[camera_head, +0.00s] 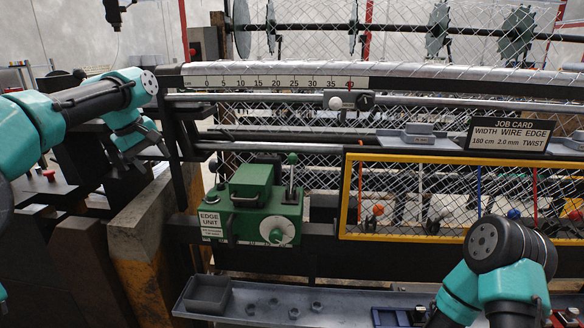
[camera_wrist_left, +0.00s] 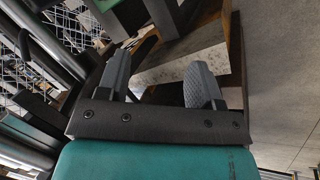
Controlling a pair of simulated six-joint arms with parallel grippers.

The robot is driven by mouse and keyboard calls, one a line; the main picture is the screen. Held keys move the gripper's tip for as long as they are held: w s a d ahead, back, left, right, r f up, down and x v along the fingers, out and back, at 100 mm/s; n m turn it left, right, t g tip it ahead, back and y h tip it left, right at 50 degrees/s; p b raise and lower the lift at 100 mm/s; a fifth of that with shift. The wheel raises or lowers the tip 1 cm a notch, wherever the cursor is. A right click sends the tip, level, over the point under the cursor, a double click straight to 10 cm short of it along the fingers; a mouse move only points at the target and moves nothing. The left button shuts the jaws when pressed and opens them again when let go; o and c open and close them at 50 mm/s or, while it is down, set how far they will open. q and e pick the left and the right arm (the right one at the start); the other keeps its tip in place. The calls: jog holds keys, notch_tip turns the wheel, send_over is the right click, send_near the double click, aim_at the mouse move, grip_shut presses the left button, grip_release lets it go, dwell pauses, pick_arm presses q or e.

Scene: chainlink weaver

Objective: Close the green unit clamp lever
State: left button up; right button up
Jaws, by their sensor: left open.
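The green edge unit (camera_head: 262,218) is mounted on the machine's front rail in the middle of the head view. I cannot tell for sure which is the clamp lever. My left gripper (camera_head: 146,152) is open and empty, left of the unit and well apart from it. Its two spread fingers also show in the left wrist view (camera_wrist_left: 158,84), with no unit between them. My right gripper is not visible.
A stone-like block (camera_head: 145,225) with a yellow-marked edge stands below my left gripper. A grey tray (camera_head: 345,303) with a bin (camera_head: 207,294) and several nuts runs below the unit. A yellow-framed mesh panel (camera_head: 345,195) lies to the right. Horizontal rails cross behind the unit.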

pick_arm(q)
jog(key=w+d+r+m, duration=0.2)
jog(key=w+d+m, duration=0.1)
jog(key=d, duration=0.7)
jog(key=w+d+r+m, duration=0.3)
jog(key=d+m, duration=0.1)
jog(key=d, duration=0.7)
jog(key=w+d+r+m, duration=0.2)
jog(key=w+d+m, duration=0.2)
jog(key=d, duration=0.6)
jog(key=shift+d+r+m+t, duration=0.15)
jog(key=shift+r+m+t, duration=0.15)
jog(key=shift+f, duration=0.15)
